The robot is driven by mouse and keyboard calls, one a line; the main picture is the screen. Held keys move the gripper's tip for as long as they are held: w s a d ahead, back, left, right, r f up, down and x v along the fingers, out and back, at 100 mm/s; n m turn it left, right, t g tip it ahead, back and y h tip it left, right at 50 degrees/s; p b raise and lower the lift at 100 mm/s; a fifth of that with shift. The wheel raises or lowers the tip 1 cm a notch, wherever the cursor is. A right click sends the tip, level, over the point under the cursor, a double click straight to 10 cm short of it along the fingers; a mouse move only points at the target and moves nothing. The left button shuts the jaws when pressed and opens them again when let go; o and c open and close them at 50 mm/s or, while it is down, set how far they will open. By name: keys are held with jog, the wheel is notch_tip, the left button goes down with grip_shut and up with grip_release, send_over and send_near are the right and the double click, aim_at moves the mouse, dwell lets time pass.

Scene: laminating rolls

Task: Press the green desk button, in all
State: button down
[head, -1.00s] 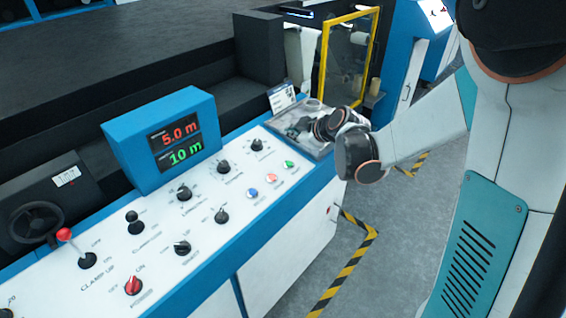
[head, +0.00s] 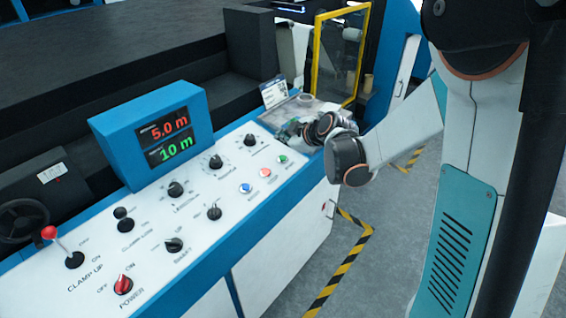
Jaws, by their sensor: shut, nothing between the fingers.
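The green button (head: 283,159) is the rightmost of three small round buttons on the white sloping panel of the desk (head: 200,220). It shows clear of my arm. My gripper (head: 290,131) is beyond the button in the head view, over the far right end of the desk near a grey tray. It is small and partly hidden by my wrist. Its fingers are shut with nothing seen between them. A gap shows between it and the green button; its height above the desk is hard to tell.
A red button (head: 265,172) and a blue button (head: 246,188) sit beside the green one. Several black knobs, a red power knob (head: 123,285) and a red-topped lever (head: 49,233) stand on the panel. A blue display box (head: 150,135) rises behind. A small sign (head: 274,92) stands near my gripper.

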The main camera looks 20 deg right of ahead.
aim_at(283, 160)
jog(key=shift+w+a+f+b, duration=0.15)
jog(key=shift+f+b, duration=0.6)
jog(key=shift+f, duration=0.4)
jog(key=shift+w+a+f+b, duration=0.15)
jog(key=shift+f+b, duration=0.55)
jog(key=shift+f, duration=0.45)
jog(key=shift+f+b, duration=0.4)
